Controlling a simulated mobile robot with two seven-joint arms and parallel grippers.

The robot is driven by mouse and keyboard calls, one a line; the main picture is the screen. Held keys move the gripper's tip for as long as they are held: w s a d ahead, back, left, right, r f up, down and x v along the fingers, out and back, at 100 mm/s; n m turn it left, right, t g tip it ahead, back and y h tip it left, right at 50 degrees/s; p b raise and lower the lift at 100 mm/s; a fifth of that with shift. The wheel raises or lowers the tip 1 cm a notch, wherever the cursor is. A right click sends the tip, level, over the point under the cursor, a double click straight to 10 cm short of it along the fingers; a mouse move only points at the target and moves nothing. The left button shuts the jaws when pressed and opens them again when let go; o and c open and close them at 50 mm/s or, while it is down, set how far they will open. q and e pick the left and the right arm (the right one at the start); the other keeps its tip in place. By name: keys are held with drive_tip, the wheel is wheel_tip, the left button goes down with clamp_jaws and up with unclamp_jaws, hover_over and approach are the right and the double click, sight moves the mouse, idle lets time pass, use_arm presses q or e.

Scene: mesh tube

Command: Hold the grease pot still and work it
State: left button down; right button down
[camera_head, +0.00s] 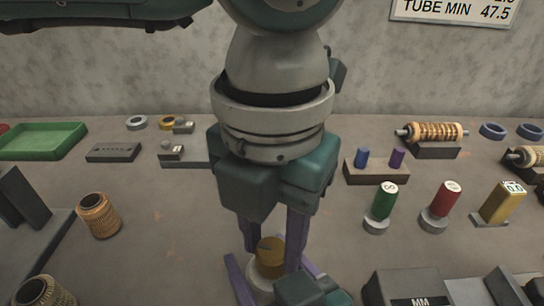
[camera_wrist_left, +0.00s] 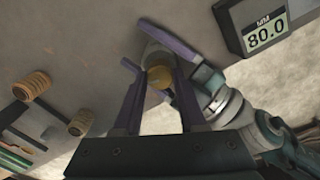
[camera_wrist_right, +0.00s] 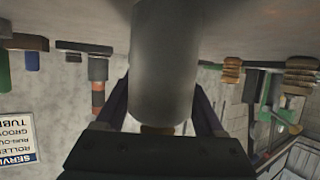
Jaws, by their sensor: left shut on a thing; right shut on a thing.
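The grease pot (camera_head: 263,288) is a pale grey cylinder with a brass-coloured knob (camera_head: 270,246) on top, at the bottom middle of the head view. My left gripper (camera_head: 272,256) comes down from above and is shut on the brass knob, which also shows between its fingers in the left wrist view (camera_wrist_left: 160,76). My right gripper reaches in low from the front, its purple fingers on either side of the pot body. In the right wrist view the pot (camera_wrist_right: 163,65) fills the gap between the fingers. My arms hide part of the pot.
A brass mesh tube (camera_head: 98,215) stands at left, with a green tray (camera_head: 42,141) behind. Green (camera_head: 382,205) and red (camera_head: 441,205) plug gauges and a yellow block (camera_head: 502,203) stand at right. A digital readout (camera_wrist_left: 266,33) reads 80.0.

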sight(270, 248)
use_arm(q)
drive_tip(key=shift+m, duration=0.6)
drive_tip(key=shift+c, duration=2.3)
unclamp_jaws()
drive_tip(key=shift+s, duration=0.1)
drive_tip(key=shift+d+r, duration=0.1)
drive_tip(key=shift+r, duration=0.3)
drive_tip(key=r, duration=0.7)
drive_tip(key=shift+a+r, duration=0.15)
drive_tip(key=shift+a, duration=0.05)
